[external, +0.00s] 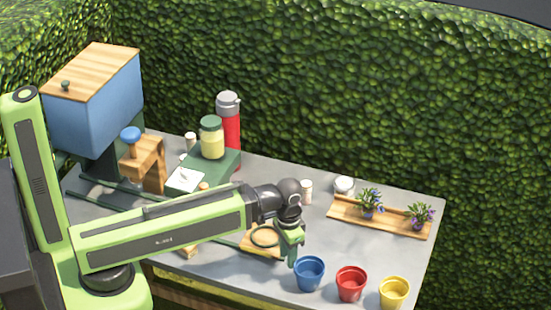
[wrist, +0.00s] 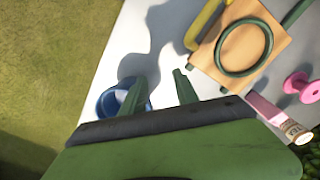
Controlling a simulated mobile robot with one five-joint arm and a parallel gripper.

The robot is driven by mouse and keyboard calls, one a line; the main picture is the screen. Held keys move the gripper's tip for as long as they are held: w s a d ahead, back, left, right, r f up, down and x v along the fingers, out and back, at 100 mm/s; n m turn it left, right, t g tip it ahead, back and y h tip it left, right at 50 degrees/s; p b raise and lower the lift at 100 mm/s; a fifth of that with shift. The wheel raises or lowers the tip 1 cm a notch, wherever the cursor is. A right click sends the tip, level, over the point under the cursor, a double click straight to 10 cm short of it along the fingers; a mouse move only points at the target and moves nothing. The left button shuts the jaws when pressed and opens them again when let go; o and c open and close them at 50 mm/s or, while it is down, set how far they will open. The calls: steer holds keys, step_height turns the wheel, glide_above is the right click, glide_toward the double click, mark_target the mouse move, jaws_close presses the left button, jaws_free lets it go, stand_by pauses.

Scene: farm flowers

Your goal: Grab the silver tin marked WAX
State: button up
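A small pale, silvery round container (external: 343,185) stands at the back of the table, behind the left end of the wooden tray; it may be the WAX tin, but I cannot read any marking on it. It cannot be made out in the wrist view. My gripper (external: 292,252) points down over the front of the table, left of the blue pot and well short of the pale container. In the wrist view my gripper (wrist: 158,86) has its two green fingers apart, with nothing between them.
Blue (external: 309,273), red (external: 351,284) and yellow (external: 394,292) pots line the front right edge. A wooden tray (external: 335,215) bears two flower plants. A wooden block with a green ring (wrist: 204,57) lies near my gripper. A pink spool (wrist: 299,87) also shows. A hedge stands behind.

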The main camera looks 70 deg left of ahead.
steer(key=o, duration=1.1)
